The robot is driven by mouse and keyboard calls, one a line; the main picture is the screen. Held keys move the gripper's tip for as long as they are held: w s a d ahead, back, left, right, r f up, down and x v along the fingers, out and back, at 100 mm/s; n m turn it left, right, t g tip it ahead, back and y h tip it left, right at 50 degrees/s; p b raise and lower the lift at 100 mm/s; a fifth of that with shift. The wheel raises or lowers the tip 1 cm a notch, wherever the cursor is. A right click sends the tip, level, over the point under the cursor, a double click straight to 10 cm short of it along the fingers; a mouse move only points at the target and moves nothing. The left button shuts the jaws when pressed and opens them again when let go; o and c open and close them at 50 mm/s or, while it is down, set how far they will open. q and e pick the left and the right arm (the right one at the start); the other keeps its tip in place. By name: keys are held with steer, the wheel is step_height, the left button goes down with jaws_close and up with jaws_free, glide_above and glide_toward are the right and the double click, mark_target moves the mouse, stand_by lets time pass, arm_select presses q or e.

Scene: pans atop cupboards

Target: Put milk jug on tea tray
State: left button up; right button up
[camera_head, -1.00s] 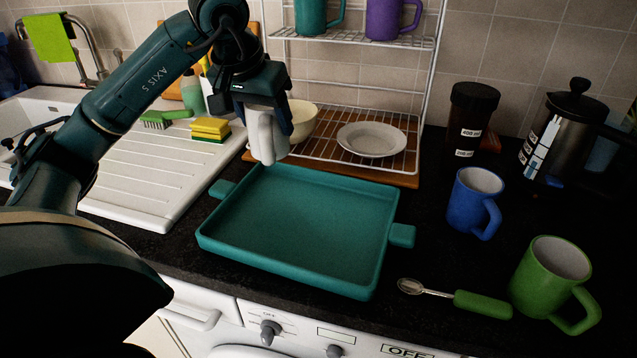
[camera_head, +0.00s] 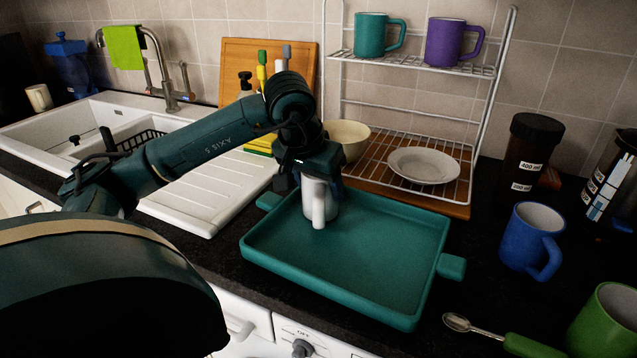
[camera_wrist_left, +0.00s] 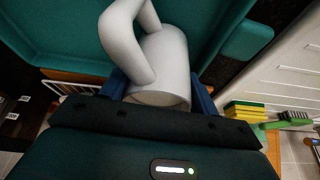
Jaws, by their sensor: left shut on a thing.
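The white milk jug (camera_head: 318,203) is upright in my left gripper (camera_head: 316,180), at the back left part of the teal tea tray (camera_head: 400,285). My left gripper is shut on the jug from above. In the left wrist view the jug (camera_wrist_left: 160,62) sits between the blue fingers, its handle towards the tray (camera_wrist_left: 60,35). The jug's base is over the tray floor; I cannot tell whether it touches. The rest of the tray is empty. My right gripper is not in view.
A wire rack (camera_head: 470,150) with a white plate (camera_head: 424,165) and a cream bowl (camera_head: 347,138) stands behind the tray. A blue mug (camera_head: 530,240), a green mug (camera_head: 603,325) and a spoon (camera_head: 480,330) are at the right. The sink drainer (camera_head: 215,195) is at the left.

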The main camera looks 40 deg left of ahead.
arm_select(q)
steer(key=shift+f, duration=0.1)
steer(key=o, duration=1.3)
steer(key=p+v, duration=0.1)
steer(key=v, duration=1.1)
steer(key=shift+p, duration=0.3)
